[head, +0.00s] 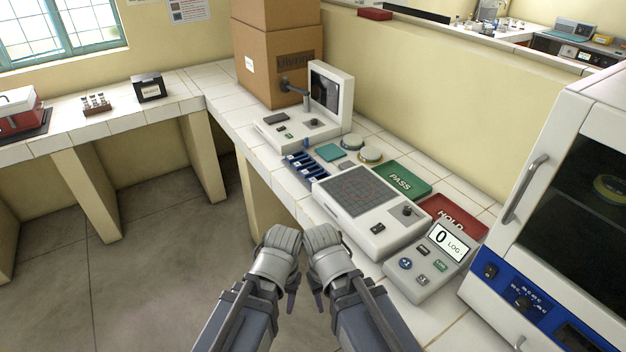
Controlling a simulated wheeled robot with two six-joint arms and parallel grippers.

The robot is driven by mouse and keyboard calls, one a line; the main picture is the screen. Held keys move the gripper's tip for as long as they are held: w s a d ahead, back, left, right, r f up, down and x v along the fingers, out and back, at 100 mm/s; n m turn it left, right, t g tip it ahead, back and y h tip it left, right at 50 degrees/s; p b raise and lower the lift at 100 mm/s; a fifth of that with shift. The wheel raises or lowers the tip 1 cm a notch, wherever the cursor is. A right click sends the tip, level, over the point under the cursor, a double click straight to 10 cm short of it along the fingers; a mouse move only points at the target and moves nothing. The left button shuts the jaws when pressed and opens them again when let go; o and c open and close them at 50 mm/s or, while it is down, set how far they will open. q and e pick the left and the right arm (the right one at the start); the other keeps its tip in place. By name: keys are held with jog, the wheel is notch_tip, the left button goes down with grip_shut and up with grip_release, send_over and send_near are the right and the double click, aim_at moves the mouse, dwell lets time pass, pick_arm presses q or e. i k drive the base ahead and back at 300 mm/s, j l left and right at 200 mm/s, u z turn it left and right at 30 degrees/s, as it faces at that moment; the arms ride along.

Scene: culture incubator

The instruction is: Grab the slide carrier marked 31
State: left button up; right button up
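Several blue slide carriers (304,166) stand in a row on the tiled bench, left of the grey-gridded device. Their markings are too small to read, so I cannot tell which one is 31. My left gripper (281,243) and my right gripper (322,241) are side by side in front of the bench edge, below and apart from the carriers. Nothing shows held in either one. Their fingers are seen from behind, so their opening is unclear.
The gridded device (357,191), a counter reading 0 (424,268), a green PASS pad (403,180) and a red HOLD pad (451,214) fill the bench nearby. A screen unit (331,95) stands behind; a white incubator (548,160) stands right.

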aim_at(291, 158)
jog(key=j+z, duration=0.2)
jog(key=z, duration=0.65)
jog(key=j+z, duration=0.45)
jog(key=j, duration=0.15)
jog(key=k+j+z, duration=0.2)
jog(key=j+z, duration=0.25)
jog(key=j, duration=0.15)
jog(key=k+j, duration=0.15)
jog(key=j, duration=0.25)
jog(key=k+j, duration=0.1)
jog(key=j, duration=0.35)
jog(key=k+j+z, duration=0.1)
jog(key=j, duration=0.3)
jog(key=i, duration=0.4)
